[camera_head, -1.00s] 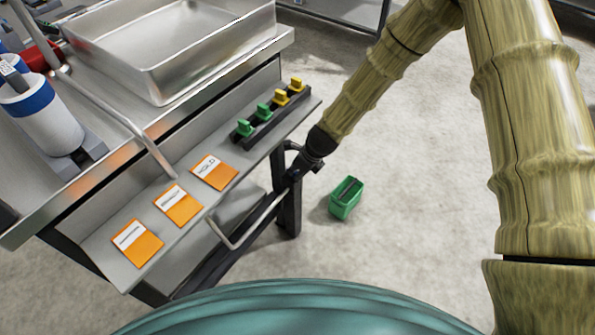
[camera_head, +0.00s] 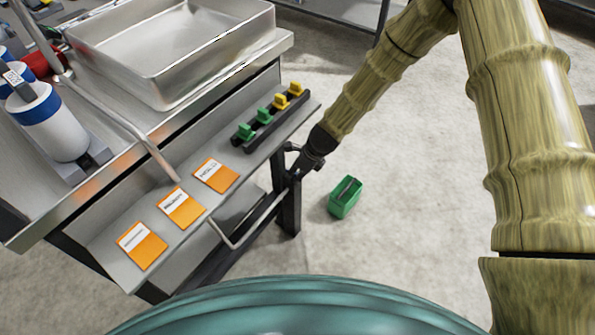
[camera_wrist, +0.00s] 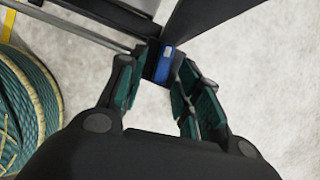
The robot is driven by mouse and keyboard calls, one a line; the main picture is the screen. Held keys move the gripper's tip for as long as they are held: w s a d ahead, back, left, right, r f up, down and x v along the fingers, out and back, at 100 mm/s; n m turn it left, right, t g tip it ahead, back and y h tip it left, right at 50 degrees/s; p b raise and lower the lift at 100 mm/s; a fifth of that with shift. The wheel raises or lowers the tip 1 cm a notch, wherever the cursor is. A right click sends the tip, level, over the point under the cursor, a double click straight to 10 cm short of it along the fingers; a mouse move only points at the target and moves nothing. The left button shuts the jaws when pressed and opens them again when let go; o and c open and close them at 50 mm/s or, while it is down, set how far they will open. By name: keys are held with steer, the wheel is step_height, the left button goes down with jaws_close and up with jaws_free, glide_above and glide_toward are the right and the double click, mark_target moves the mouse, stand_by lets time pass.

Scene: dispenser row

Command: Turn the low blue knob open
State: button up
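The low blue knob (camera_wrist: 166,60) shows in the wrist view near the top middle, with a dark mount around it. My gripper (camera_wrist: 162,75) has its two green-padded fingers on either side of it. The fingertips are spread and very near its sides; I cannot tell whether they press on it. In the head view my gripper (camera_head: 297,174) is low at the front leg of the bench, below the sloped shelf. The knob cannot be made out there, as the gripper and arm end cover that spot.
The sloped shelf (camera_head: 190,232) carries orange cards (camera_head: 181,208) and a strip of green and yellow knobs (camera_head: 264,115). A bent metal rail (camera_head: 252,232) runs close to my gripper. A green box (camera_head: 345,197) stands on the floor to the right. Open floor lies beyond it.

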steer(key=v, duration=1.2)
stand_by(0.3)
